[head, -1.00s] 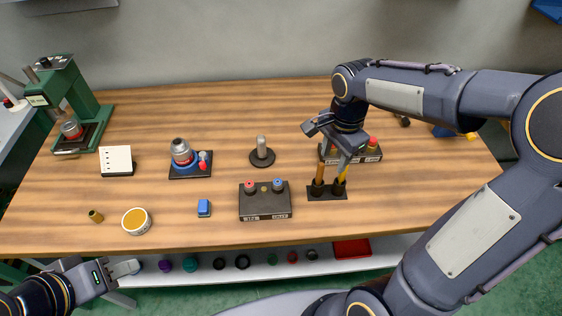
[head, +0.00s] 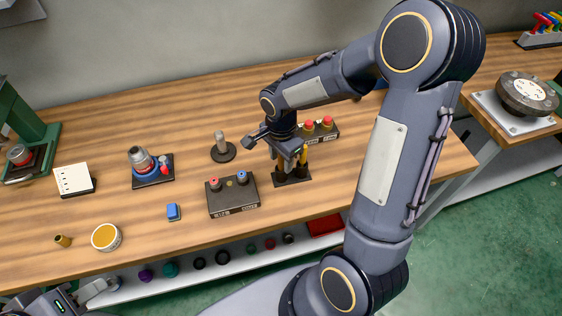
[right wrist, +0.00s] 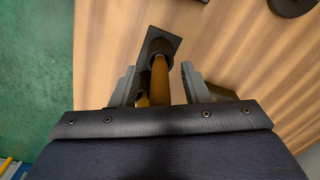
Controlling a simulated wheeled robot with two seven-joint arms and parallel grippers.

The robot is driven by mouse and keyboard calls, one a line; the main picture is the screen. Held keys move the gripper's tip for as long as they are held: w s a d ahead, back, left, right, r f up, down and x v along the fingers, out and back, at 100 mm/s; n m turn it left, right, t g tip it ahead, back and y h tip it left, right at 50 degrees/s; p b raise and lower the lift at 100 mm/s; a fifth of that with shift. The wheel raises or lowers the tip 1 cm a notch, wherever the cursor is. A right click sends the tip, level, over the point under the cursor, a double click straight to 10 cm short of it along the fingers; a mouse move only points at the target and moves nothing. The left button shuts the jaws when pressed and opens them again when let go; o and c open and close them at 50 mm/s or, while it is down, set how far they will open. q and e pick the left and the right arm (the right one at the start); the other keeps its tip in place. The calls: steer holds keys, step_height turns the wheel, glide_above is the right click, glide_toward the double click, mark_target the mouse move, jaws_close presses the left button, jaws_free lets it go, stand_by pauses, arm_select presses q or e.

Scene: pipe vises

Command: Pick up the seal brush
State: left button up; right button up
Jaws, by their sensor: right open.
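A black stand (head: 296,180) on the table holds upright tools with orange-yellow handles (head: 303,157); I cannot tell for certain which is the seal brush. My right gripper (head: 291,158) is open over the stand, pointing down. In the right wrist view, an orange-brown handle (right wrist: 160,82) stands between the open fingers of the right gripper (right wrist: 159,86), apart from both. It rises from a dark socket in the stand (right wrist: 158,46). A yellow piece (right wrist: 143,101) shows beside the left finger. My left gripper (head: 102,289) is low at the table's front left; its opening is unclear.
A dark box with red and blue knobs (head: 233,197) is left of the stand. A box with red buttons (head: 318,131) is close behind it. The front right table top is clear.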

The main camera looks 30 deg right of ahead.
jaws_close()
steer(key=shift+r, duration=0.1)
step_height(320, 180, up, 10)
steer(key=shift+f+b, duration=0.1)
steer(key=shift+b, duration=0.3)
